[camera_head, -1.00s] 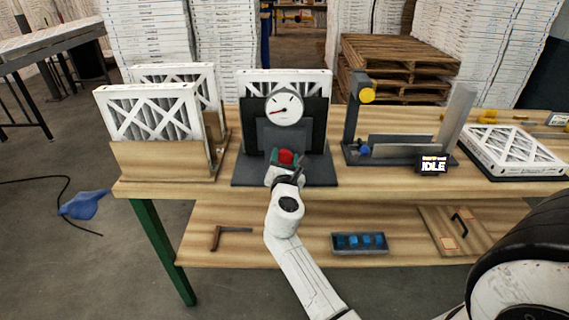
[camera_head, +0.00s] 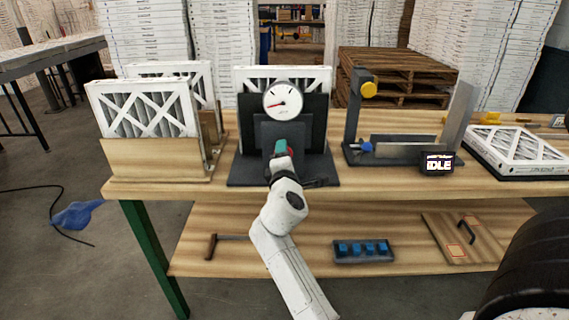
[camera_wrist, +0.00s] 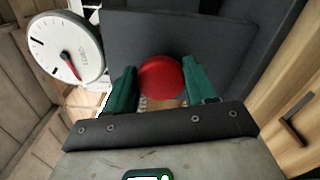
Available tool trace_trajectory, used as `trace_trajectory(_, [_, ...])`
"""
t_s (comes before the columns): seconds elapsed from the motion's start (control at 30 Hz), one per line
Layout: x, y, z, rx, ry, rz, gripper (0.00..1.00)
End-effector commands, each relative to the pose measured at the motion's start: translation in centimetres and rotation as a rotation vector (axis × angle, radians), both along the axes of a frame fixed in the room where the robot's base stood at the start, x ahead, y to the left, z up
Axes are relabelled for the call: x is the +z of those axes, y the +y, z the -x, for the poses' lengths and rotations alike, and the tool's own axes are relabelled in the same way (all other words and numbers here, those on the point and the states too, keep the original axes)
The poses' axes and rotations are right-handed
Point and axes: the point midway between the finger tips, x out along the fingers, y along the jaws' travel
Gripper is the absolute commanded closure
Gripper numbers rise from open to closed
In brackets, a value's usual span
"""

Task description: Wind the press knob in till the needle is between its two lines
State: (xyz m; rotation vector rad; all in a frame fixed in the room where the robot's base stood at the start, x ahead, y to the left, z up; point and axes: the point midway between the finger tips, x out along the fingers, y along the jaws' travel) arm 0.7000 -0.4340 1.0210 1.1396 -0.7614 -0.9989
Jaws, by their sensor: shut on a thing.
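The press (camera_head: 315,135) is a dark upright fixture with a flat base, standing at the middle of the bench. Its white round dial (camera_head: 283,100) has a red needle pointing to the lower left; the dial also shows in the wrist view (camera_wrist: 66,48). I cannot make out two lines around the needle. The red press knob (camera_wrist: 160,80) faces the wrist camera. My gripper (camera_head: 281,147) is shut on the knob, with one green finger on each side of it (camera_wrist: 159,70).
Filters in a wooden holder (camera_head: 150,160) stand left of the press. A dark fixture with a yellow knob (camera_head: 369,89) and a display reading IDLE (camera_head: 437,163) stand to the right. A flat filter (camera_head: 515,150) lies far right. The shelf below holds a blue-topped tray (camera_head: 363,251).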

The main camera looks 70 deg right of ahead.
Motion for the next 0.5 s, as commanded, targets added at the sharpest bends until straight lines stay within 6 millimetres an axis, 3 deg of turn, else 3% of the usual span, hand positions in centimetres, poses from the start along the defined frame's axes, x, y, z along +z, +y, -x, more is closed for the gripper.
trace_trajectory(0.5, [-0.74, 0.01, 0.01, 0.0, -0.454, -0.188, 0.75])
